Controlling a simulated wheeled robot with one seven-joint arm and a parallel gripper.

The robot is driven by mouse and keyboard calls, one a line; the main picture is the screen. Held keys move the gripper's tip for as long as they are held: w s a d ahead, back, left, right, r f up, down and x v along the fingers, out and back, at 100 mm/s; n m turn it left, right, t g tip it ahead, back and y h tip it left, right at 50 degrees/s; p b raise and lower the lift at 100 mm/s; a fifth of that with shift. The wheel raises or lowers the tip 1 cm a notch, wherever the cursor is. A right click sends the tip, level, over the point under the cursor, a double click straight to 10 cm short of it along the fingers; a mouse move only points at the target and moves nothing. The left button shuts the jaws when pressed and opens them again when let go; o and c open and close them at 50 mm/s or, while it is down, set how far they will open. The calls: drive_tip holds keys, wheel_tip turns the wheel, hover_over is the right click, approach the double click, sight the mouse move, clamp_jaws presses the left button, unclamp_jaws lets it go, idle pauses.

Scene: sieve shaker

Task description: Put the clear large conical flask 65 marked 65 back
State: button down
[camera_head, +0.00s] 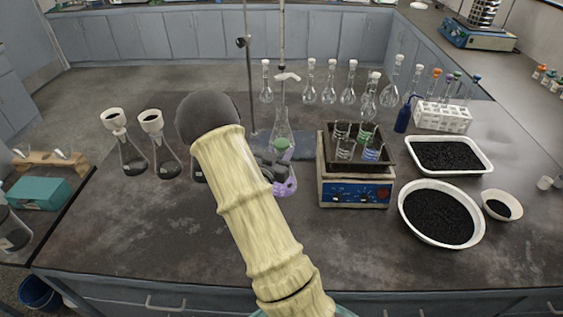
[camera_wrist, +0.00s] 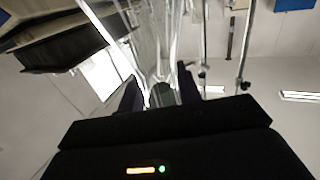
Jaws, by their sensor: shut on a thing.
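My gripper (camera_head: 272,166) is in the middle of the bench, partly hidden by my own arm. Another clear conical flask (camera_head: 281,123) shows just behind, below the burette. No mark 65 is readable, so I cannot tell which flask is 65. Whether the held flask touches the bench is unclear.
Two conical flasks with funnels (camera_head: 132,155) (camera_head: 165,158) stand left; another is mostly behind my arm. A hotplate (camera_head: 355,193) with beakers is close on the right, with black-filled trays (camera_head: 480,168) (camera_head: 410,205) beyond. Volumetric flasks (camera_head: 329,92) stand behind. The front left bench is clear.

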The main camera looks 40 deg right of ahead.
drive_tip(key=shift+f, duration=2)
drive_tip(key=shift+f, duration=0.2)
drive_tip(key=c, duration=1)
unclamp_jaws()
drive_tip(key=shift+o, duration=0.2)
drive_tip(key=shift+r, duration=0.1)
drive_tip(key=b+v, duration=0.2)
drive_tip(key=v, duration=1)
drive_tip(key=shift+w, duration=0.1)
